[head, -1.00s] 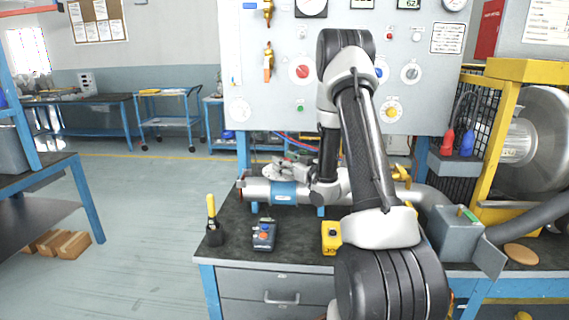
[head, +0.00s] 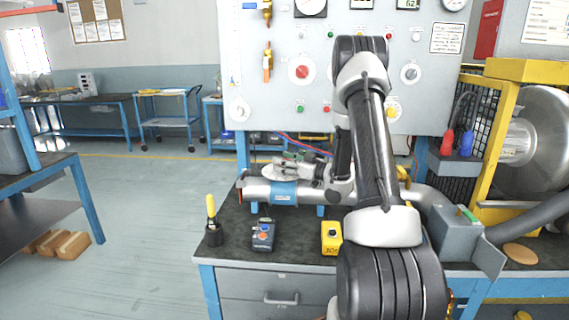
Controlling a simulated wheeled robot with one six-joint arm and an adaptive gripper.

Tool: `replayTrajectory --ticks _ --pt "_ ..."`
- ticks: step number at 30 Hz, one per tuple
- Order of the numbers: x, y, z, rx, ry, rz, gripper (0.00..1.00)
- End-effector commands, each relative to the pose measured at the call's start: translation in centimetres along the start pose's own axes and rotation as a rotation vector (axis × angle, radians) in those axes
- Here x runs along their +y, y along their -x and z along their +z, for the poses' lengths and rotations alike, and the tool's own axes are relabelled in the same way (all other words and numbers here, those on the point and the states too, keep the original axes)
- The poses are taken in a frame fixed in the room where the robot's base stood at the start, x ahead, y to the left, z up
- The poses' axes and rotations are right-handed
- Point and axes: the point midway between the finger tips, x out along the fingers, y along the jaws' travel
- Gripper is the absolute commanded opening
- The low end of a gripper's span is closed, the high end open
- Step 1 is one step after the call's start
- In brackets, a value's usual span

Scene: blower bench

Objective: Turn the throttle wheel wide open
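A pale grey wheel (head: 274,173) lies flat above the silver pipe with a blue band (head: 284,193) on the bench; it looks like the throttle wheel. My gripper (head: 288,161) reaches in from the right, at the wheel's far right part. Its fingers are small and overlap the wheel in the picture. I cannot tell whether they touch the wheel or how far apart they are. Part of the wheel's right side is hidden by my gripper. No mark showing the wheel's setting can be read.
On the dark bench top (head: 290,249) stand a yellow-handled tool in a black holder (head: 212,226), a blue-grey handheld box (head: 263,236) and a yellow box (head: 331,238). A grey control panel (head: 280,90) rises behind. A yellow-framed cage (head: 500,140) is at right.

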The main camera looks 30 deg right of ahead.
Motion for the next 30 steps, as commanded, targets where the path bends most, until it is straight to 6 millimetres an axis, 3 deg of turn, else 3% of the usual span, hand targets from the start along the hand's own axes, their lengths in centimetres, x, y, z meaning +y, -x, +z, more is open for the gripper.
replayTrajectory --ticks 1,3,15,30 --pt "0.0 0.0 -0.1 0.002 0.002 0.000 0.59" --pt "0.0 0.0 -0.1 0.001 0.001 0.000 0.71" --pt "0.1 0.6 0.0 0.000 0.000 0.002 0.71" --pt "0.1 10.3 0.0 0.001 0.000 0.004 0.71"
